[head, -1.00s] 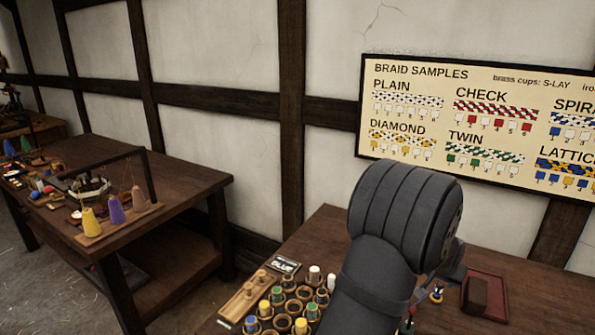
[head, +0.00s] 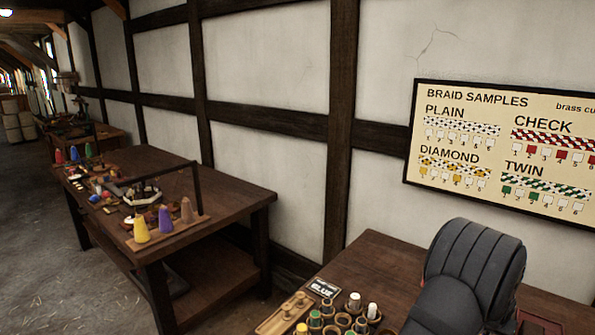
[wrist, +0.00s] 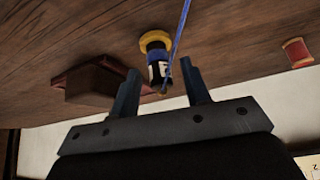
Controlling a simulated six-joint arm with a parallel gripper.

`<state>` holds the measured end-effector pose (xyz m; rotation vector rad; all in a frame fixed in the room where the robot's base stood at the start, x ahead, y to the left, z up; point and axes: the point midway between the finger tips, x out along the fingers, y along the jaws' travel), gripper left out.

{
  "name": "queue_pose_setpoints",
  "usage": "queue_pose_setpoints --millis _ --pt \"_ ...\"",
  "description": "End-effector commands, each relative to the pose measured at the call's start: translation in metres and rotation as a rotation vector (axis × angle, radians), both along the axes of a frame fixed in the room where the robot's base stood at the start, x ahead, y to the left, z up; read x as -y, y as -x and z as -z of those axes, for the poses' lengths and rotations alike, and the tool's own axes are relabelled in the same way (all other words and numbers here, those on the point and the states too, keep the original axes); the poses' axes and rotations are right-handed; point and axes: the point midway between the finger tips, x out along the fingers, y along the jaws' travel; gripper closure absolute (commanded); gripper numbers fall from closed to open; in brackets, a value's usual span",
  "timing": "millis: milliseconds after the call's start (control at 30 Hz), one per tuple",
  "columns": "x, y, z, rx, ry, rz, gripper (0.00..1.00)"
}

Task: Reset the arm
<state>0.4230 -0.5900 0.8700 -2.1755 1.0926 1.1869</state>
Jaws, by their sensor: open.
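My gripper (wrist: 160,71) is open in the wrist view, with its two dark fingers apart. A bobbin (wrist: 157,60) with a blue and white body and a yellow ring shows beyond and between the fingertips. A blue strand (wrist: 181,32) runs from it to the top edge of the picture. I cannot tell whether a finger touches the bobbin. In the head view my arm (head: 470,270) is at the lower right, and my gripper is out of sight there.
A rack with several bobbins (head: 315,322) and a label (head: 323,288) are left of my arm on the bench (head: 385,262). A dark red tray (wrist: 75,80) and a red spool (wrist: 298,52) lie near my gripper. A side table (head: 235,200) holds coloured cones (head: 165,219).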

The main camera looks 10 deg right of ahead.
Motion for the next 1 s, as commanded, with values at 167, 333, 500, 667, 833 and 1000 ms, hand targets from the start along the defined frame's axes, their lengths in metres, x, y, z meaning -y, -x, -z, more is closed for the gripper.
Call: queue_pose_setpoints --millis 167,333,500,667,833,1000 --pt "-0.001 0.0 0.0 0.0 0.0 0.0 0.57" --pt "-0.004 0.003 -0.01 0.001 0.002 0.0 0.57" --pt "-0.014 0.011 -0.03 0.001 0.002 0.0 0.57" --pt "-0.026 0.019 -0.051 0.001 0.002 0.0 0.57" --pt "-0.037 0.028 -0.074 0.002 0.002 -0.001 0.57" --pt "-0.049 0.037 -0.097 0.002 0.002 -0.001 0.57"
